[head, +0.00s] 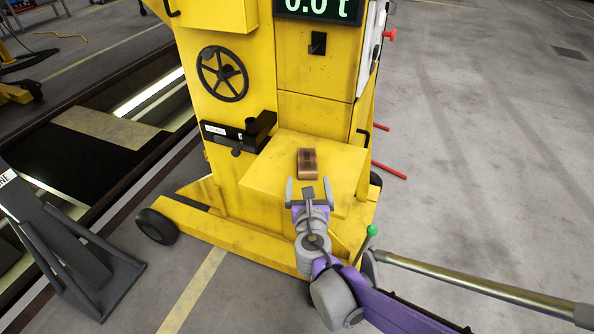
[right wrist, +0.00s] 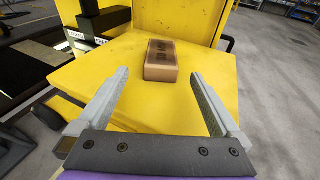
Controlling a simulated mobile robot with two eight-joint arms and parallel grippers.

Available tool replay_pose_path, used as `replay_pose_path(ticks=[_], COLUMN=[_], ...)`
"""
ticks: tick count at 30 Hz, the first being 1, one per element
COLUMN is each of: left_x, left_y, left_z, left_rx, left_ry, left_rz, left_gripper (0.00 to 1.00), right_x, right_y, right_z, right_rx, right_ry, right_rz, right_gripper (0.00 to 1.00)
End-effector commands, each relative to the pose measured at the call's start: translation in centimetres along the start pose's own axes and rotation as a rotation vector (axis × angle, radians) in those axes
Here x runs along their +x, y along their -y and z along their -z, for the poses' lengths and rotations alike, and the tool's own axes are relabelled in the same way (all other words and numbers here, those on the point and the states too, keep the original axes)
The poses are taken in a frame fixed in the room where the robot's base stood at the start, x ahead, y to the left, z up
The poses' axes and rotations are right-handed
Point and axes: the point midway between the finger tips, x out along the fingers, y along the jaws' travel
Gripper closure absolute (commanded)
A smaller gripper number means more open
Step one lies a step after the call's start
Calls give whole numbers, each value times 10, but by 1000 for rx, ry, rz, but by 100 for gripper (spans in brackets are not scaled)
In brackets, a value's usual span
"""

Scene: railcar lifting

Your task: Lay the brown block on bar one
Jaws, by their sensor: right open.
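The brown block (head: 307,163) lies on the yellow shelf (head: 262,177) of the yellow lifting machine. In the right wrist view the block (right wrist: 161,62) sits beyond the fingertips, roughly between their lines, with dark marking on its top. My right gripper (head: 308,188) is open and empty, just in front of the block and apart from it. In the right wrist view its two fingers (right wrist: 160,75) are spread wide over the shelf. A dark stand at the left edge (head: 68,240) carries a partly cut-off label. I cannot tell which thing is bar one. My left gripper is not in view.
The yellow machine (head: 235,130) has a black handwheel (head: 222,74), a black bracket with a lever (head: 238,133) and a display at its top. Red bars (head: 390,170) stick out on its right. A pit with rails lies at left. The floor at right is clear.

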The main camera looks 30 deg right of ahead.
Motion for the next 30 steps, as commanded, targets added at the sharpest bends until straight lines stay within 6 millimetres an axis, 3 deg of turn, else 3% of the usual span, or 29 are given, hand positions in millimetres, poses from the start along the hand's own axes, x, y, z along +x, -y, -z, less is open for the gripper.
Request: replay_pose_path(ticks=[3,11,21,29,30], left_x=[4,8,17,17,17], left_y=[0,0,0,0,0], left_z=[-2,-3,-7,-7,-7], left_rx=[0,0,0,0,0], left_ry=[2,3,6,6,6], left_rz=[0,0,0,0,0], left_gripper=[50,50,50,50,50], right_x=[22,45,90,93,93], right_y=[0,0,2,2,2], right_z=[1,0,-1,-2,-2], right_rx=[0,0,-1,0,0], right_ry=[0,-1,-1,-1,-1], right_rz=[2,0,1,0,0], right_gripper=[0,0,0,0,4])
